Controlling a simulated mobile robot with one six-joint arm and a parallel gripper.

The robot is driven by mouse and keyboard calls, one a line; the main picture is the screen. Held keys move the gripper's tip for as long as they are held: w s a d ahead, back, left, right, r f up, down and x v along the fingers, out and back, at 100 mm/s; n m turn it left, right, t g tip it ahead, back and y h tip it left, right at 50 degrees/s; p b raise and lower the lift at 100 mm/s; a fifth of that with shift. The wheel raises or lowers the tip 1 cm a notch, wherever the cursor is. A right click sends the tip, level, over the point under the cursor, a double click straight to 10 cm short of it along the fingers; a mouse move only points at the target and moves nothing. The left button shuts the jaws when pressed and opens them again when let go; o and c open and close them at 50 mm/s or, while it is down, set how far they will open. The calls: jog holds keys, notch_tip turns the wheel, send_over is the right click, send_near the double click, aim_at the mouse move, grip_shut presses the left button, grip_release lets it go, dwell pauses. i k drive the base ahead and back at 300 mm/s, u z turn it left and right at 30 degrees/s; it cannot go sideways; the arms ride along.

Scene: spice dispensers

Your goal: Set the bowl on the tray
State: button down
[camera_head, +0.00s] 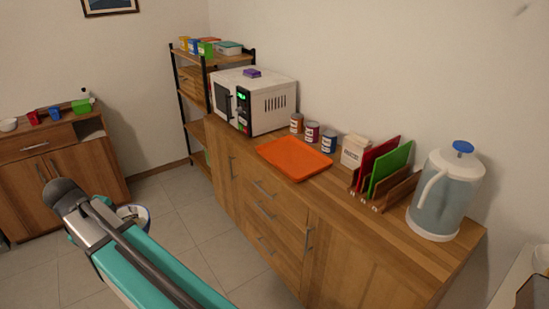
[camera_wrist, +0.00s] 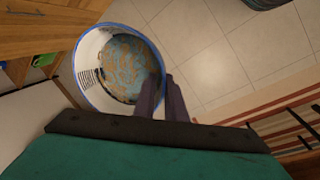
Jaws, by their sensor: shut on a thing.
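The bowl (camera_wrist: 122,68) is white with a blue rim, and its inside shows a blue and tan pattern. My gripper (camera_wrist: 165,98) is shut on the bowl's rim, at the bowl's right side in the wrist view. In the head view the bowl (camera_head: 135,214) shows partly behind my arm, over the floor and away from the counter. My gripper's fingers are hidden behind the arm there. The orange tray (camera_head: 293,158) lies flat and empty on the wooden counter, right of the bowl. The tray is out of the wrist view.
The counter (camera_head: 330,185) also holds a microwave (camera_head: 265,103) left of the tray, several spice dispensers (camera_head: 312,132) behind it, and a rack with red and green boards (camera_head: 390,168) and a jug (camera_head: 446,195) to the right. A shelf and low cabinet (camera_head: 55,160) stand left. The floor (camera_head: 200,235) between is clear.

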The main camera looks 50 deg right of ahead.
aim_at(304, 166)
jog(key=i, duration=0.9)
